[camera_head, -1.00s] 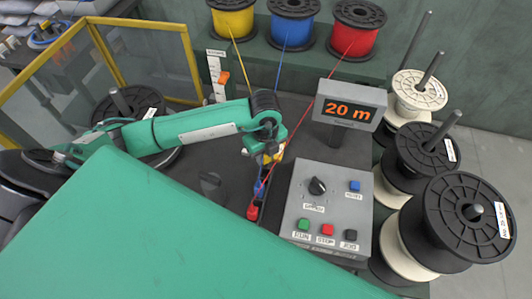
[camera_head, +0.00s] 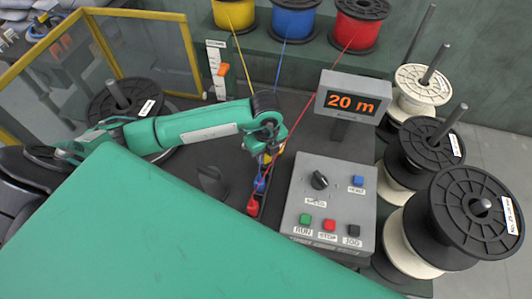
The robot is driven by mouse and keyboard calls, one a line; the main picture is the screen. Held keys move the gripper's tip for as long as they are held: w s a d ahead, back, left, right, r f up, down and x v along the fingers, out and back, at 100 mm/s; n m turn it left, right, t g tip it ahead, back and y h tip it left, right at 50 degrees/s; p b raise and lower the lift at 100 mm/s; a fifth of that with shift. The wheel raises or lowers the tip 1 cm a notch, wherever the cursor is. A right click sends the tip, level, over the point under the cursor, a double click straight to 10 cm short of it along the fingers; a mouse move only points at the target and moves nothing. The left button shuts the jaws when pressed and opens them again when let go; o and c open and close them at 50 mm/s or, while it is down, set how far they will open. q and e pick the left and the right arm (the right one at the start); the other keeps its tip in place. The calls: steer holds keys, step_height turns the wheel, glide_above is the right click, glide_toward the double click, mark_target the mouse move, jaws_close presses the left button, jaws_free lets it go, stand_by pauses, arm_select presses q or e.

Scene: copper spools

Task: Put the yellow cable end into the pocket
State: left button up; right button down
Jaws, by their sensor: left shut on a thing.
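The yellow cable runs down from the yellow spool (camera_head: 234,14) at the back. My left gripper (camera_head: 268,157) points down beside the control box, at the near end of the cables, and is shut on the yellow cable end (camera_head: 281,149), mostly hidden by the gripper. A blue cable end (camera_head: 260,183) and a red cable end (camera_head: 253,207) sit in a row just in front of it. I cannot make out the pocket itself. My right gripper is not in view.
A grey control box (camera_head: 330,205) with a knob and buttons stands right of the gripper. A display (camera_head: 352,97) reads 20 m. Blue (camera_head: 292,20) and red (camera_head: 355,28) spools stand at the back. Stacked black and white spools (camera_head: 465,215) fill the right. A yellow-framed guard (camera_head: 150,14) stands left.

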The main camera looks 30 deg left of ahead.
arm_select(q)
steer(key=shift+f+b, duration=1.2)
steer(key=shift+f, duration=0.45)
steer(key=shift+a+f, duration=0.1)
steer(key=o, duration=1.1)
steer(key=shift+s+f, duration=0.1)
